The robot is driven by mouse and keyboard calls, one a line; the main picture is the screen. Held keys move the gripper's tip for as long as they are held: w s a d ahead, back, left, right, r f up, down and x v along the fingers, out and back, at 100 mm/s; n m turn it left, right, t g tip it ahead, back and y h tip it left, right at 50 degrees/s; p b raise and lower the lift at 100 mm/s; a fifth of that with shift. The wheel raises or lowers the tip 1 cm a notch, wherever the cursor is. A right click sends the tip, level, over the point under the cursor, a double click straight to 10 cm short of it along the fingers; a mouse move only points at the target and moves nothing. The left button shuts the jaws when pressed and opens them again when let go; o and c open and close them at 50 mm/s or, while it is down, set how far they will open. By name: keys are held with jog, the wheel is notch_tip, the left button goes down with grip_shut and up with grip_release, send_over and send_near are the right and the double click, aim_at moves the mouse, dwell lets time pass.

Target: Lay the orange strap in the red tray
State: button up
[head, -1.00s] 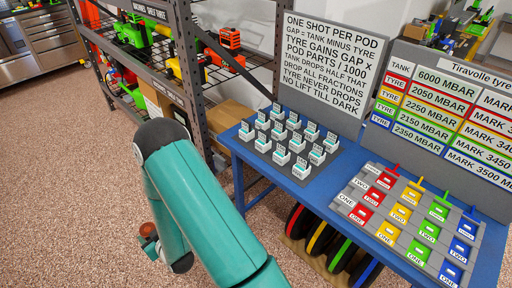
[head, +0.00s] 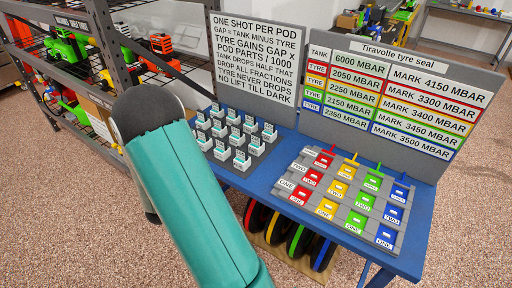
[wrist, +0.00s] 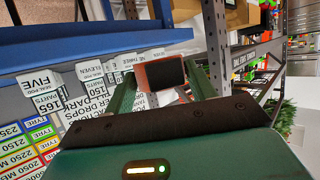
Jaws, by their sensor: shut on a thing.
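My gripper (wrist: 161,88) is shut on a small orange-brown piece with a dark face in the wrist view, which looks like the orange strap (wrist: 142,76). It sits between the two green fingers, clear of the bench, and its full shape is hard to tell. In the head view my teal arm crosses the lower left and hides the gripper and what it holds. I cannot make out a red tray in either view.
A blue bench (head: 262,187) carries several white pods (head: 241,161), a grey board (head: 318,213) of coloured squares, and upright text panels (head: 256,57). Several tyres (head: 297,242) stand beneath. A metal shelf rack (head: 108,45) with tools stands at left. Speckled floor (head: 60,200) is open at lower left.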

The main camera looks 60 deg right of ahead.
jog(key=s+d+r+m+g+h, duration=0.1)
jog(key=s+d+r+m+g, duration=0.45)
jog(key=s+d, duration=0.2)
jog(key=s+d+r+m+g+h, duration=0.1)
jog(key=s+d+r+m+g, duration=0.3)
jog(key=s+d+g, duration=0.3)
jog(key=t, duration=0.1)
send_over(268, 176)
jog(key=w, duration=0.1)
jog(key=shift+m, duration=0.25)
jog(key=f, duration=0.8)
jog(key=shift+w+a+f, duration=0.1)
jog(key=shift+a+f, duration=0.05)
jog(key=shift+a, duration=0.2)
jog(key=shift+d+f, duration=0.15)
jog(key=shift+f, duration=0.05)
jog(key=shift+s+d+f, duration=0.1)
jog(key=shift+s+f, duration=0.05)
jog(key=shift+f, duration=0.5)
jog(key=shift+s+d+f, duration=0.1)
jog(key=shift+s+f, duration=0.1)
jog(key=shift+f, duration=0.5)
jog(key=shift+s+d+f, duration=0.1)
jog(key=shift+s+f, duration=0.05)
jog(key=shift+f, duration=0.5)
jog(key=shift+f, duration=0.2)
jog(key=o, duration=1)
jog(key=shift+r, duration=0.1)
